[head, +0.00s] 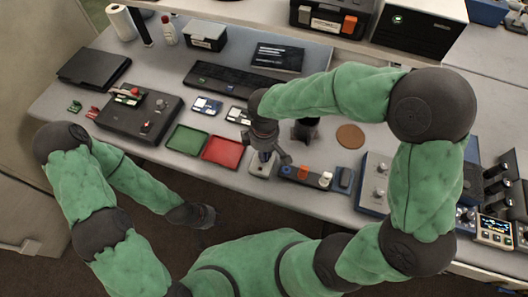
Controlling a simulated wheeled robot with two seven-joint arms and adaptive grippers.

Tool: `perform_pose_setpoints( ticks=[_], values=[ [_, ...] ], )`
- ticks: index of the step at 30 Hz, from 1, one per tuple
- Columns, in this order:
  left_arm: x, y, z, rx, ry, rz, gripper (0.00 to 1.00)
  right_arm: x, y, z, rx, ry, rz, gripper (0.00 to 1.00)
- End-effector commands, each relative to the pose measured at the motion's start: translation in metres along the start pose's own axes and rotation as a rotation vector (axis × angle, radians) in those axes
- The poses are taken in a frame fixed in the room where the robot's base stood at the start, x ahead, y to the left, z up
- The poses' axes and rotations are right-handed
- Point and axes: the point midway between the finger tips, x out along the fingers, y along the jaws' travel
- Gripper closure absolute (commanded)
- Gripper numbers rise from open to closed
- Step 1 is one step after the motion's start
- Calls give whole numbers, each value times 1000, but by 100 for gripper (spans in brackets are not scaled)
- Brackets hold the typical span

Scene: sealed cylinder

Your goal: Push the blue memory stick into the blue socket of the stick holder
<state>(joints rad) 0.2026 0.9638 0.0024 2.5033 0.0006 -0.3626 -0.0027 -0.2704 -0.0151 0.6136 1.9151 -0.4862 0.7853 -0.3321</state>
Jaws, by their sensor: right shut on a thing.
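My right gripper (264,157) points down near the table's front edge and is shut on a small blue piece that looks like the blue memory stick (265,156). The fingers hide most of it. A small pale block (259,169) sits directly below the fingertips; I cannot tell whether the stick touches it. Just right of it is a dark bar with blue, orange and white parts (313,178). Which of the two is the stick holder, and where its blue socket is, are too small to tell. My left gripper (208,216) hangs in front of the table; its fingers are unclear.
A green tray (187,140) and a red tray (222,152) lie left of my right gripper. A dark cylinder (305,128) and a brown disc (350,136) stand behind the bar. A blue box with knobs (372,184) is at right.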

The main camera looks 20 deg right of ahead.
Motion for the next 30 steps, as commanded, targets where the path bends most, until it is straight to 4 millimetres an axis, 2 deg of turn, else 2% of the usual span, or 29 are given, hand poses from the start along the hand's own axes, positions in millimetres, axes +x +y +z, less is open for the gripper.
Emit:
perform_pose_setpoints(
  ticks=[5, 30],
  values=[
    [-1, 0, 0, 0, 0, 0, 60, -1, -1, 0, -1, -2, -1, 100],
    [-24, 8, 1, 0, 0, 0, 60, -30, 0, 0, 0, -1, 0, 100]
  ],
)
